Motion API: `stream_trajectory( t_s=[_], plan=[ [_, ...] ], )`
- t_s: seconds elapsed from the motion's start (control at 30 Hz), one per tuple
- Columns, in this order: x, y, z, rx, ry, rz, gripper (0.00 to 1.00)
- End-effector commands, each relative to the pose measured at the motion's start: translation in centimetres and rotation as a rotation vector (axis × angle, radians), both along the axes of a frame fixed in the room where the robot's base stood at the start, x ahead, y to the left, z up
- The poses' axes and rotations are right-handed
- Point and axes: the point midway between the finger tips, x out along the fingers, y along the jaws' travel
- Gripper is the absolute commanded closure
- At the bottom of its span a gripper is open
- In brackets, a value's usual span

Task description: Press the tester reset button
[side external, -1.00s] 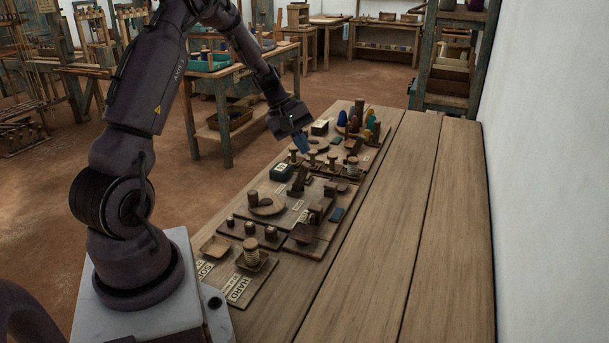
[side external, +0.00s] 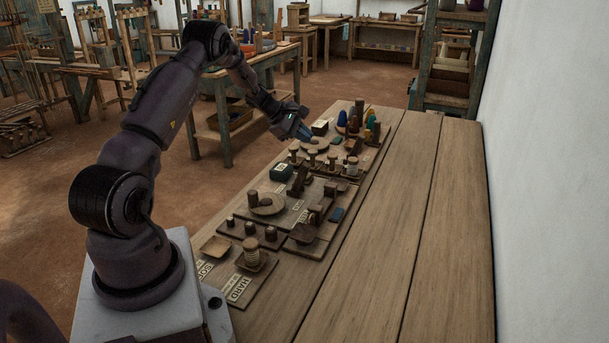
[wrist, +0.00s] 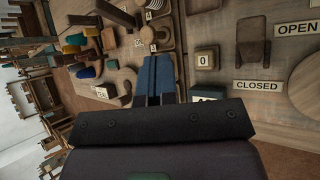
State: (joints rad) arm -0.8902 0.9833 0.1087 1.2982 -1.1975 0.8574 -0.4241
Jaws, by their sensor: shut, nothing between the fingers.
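My gripper (side external: 303,134) is shut and empty, with its blue fingertips above the far part of the board of small fixtures. In the wrist view the shut blue fingers (wrist: 156,75) point across the fixtures. To their right is a small block marked 0 (wrist: 205,58), apart from the fingers. A dark block with a light label (wrist: 207,92) is partly hidden behind the gripper body. No part is legibly marked as the tester reset button, so I cannot tell which one it is.
Several wooden spool-like pegs (side external: 312,157) stand below the gripper in the side view. Coloured cones (side external: 355,124) stand to its right. A dark green box (side external: 282,172) sits nearer. OPEN (wrist: 298,28) and CLOSED (wrist: 259,86) labels show. The table's right side (side external: 400,220) is clear.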

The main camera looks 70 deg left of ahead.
Motion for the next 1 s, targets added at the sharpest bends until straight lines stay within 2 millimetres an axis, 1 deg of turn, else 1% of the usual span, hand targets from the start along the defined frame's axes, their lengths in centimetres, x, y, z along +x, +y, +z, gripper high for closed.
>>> stream_trajectory(
  t_s=[0.17,0.4,0.6,0.8,1.0],
  plan=[
    [0.0,0.0,-1.4,-0.002,0.002,-0.001,1.00],
    [0.0,-0.1,-4.7,-0.002,0.002,-0.001,1.00],
    [0.0,0.0,-7.2,-0.001,0.002,-0.001,1.00],
    [0.0,0.0,-8.5,0.000,0.001,-0.001,1.00],
    [0.0,0.0,-8.8,0.000,0.001,-0.001,1.00]
  ],
)
